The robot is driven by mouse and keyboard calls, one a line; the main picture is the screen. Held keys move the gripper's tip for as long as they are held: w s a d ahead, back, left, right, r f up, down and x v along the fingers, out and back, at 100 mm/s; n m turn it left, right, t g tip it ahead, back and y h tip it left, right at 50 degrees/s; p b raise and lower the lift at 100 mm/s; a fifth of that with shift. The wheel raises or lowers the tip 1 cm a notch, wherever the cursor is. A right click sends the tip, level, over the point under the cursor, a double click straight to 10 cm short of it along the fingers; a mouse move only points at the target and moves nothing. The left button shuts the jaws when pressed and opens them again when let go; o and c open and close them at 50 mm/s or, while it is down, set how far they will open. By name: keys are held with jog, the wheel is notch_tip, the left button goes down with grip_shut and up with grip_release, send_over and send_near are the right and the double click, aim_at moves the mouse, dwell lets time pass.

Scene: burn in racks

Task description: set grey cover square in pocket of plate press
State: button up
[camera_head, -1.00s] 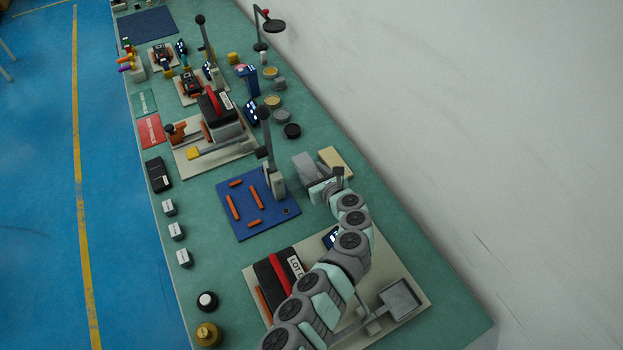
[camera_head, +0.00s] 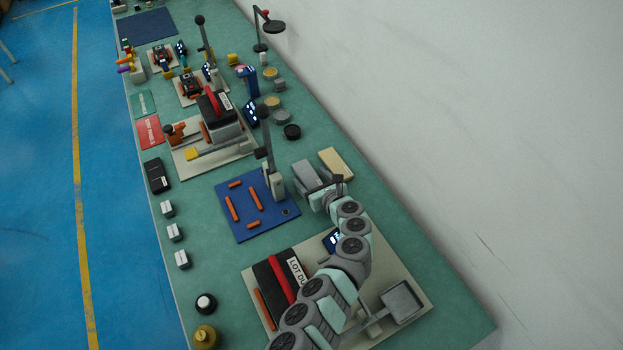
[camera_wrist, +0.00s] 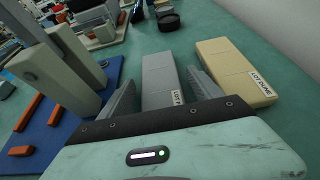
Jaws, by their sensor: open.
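The grey cover (camera_head: 306,172) is a long grey block with a white label, lying on the green bench to the right of the blue plate press. In the wrist view the grey cover (camera_wrist: 160,80) lies between my two fingers, with a gap visible on the right side. My gripper (camera_head: 326,190) is open around its near end; whether a finger touches it I cannot tell. The plate press (camera_head: 262,225) has a blue base, orange strips framing its pocket, and an upright grey lever post. The pocket (camera_head: 243,205) is empty. The post (camera_wrist: 65,65) looms at left in the wrist view.
A tan block (camera_head: 336,162) labelled LOT DUNE lies close beside the grey cover on the right. The press lever (camera_head: 264,140) stands tall nearby. A black round dish (camera_head: 292,131) sits behind. A beige fixture with a black-and-red block (camera_head: 275,283) is in front.

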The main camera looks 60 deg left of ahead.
jog(key=shift+r, duration=0.3)
jog(key=p+v, duration=0.8)
jog(key=v, duration=0.2)
jog(key=shift+w+d, duration=0.1)
jog(key=shift+p+v, duration=0.5)
jog(key=shift+v, duration=0.35)
jog(key=shift+f, duration=0.15)
